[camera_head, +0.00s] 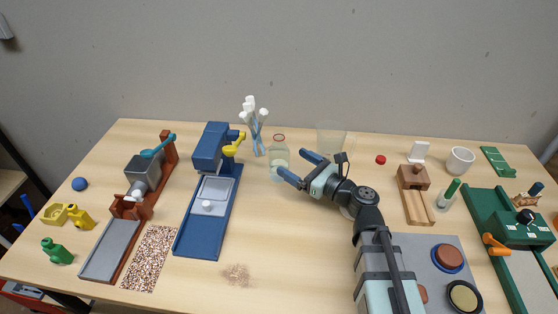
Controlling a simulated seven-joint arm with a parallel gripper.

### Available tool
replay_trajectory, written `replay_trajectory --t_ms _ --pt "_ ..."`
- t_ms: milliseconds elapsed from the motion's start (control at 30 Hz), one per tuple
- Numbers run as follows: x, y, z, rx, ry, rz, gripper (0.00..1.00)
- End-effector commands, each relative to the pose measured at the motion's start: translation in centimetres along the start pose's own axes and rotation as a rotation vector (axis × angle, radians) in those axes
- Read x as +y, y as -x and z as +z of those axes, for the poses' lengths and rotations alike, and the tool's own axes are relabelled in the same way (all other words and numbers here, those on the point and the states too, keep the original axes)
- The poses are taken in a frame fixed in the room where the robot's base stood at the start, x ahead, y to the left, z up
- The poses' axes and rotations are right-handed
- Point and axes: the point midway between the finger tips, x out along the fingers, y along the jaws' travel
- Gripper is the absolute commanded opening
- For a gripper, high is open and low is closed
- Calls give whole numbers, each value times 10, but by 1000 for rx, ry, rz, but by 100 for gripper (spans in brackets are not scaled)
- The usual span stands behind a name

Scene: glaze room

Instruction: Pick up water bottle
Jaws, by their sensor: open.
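A clear bottle (279,156) with a reddish ring at its mouth stands upright near the back middle of the table; it looks like the water bottle. My gripper (293,164) points left toward it, with its two blue-tipped fingers spread apart and nothing held between them.
A blue machine (205,190) stands left of the bottle, with white-topped blue tools (256,125) close behind. A clear container (331,138) stands behind my gripper. A red cap (380,160) lies to the right.

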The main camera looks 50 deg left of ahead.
Motion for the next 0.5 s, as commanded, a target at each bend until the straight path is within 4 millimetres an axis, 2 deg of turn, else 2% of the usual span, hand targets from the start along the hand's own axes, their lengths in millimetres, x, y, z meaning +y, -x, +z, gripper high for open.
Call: replay_trajectory --t_ms 133,500 --pt "3 -3 -9 8 -14 31 91" --pt "4 -28 -10 8 -14 34 91"
